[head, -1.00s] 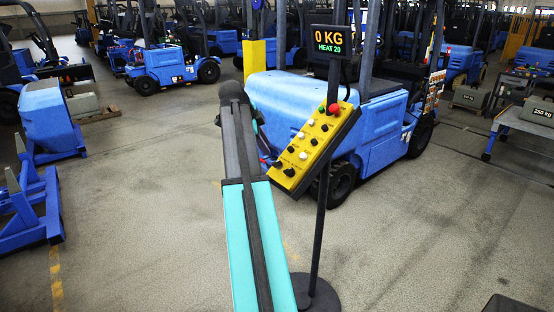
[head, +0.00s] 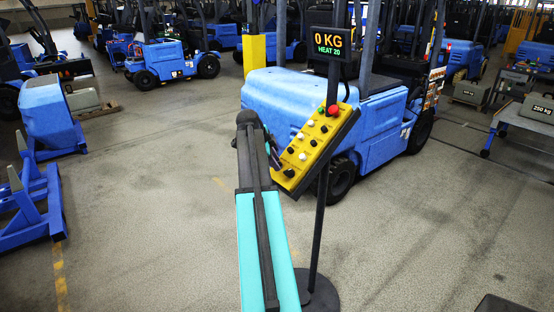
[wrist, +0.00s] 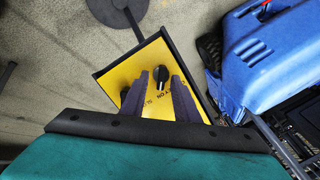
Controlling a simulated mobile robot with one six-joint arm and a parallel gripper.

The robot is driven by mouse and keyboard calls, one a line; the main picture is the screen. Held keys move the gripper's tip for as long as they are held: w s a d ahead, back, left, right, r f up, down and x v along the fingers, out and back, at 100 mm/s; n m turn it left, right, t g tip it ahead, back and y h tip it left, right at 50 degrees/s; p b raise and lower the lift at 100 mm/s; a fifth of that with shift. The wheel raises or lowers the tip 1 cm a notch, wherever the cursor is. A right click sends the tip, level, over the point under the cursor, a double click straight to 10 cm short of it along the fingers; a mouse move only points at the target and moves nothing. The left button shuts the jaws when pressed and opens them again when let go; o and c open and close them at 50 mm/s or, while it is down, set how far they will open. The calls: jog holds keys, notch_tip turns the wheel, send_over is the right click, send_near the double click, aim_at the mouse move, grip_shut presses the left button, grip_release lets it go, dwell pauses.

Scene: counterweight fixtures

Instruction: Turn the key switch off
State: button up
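A yellow control panel (head: 318,140) on a dark stand carries several black knobs and buttons. In the wrist view the panel (wrist: 148,62) is close ahead, with a round black knob (wrist: 161,77) bearing a white mark and lettering below it. I cannot tell for certain that this knob is the key switch. My gripper (wrist: 159,80) has its two dark fingers apart, one on each side of that knob, with gaps showing. A second knob (wrist: 125,94) is partly hidden behind the left finger. In the head view my gripper (head: 273,156) is at the panel's lower left edge.
A display (head: 329,41) reading 0 KG and HEAT 20 sits above the panel. A blue forklift (head: 380,120) stands close behind it; its blue body (wrist: 255,55) is at right in the wrist view. The stand's round base (head: 318,290) is on the floor. Open floor lies left.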

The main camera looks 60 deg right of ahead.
jog(key=shift+d+f, duration=0.2)
jog(key=shift+f, duration=0.1)
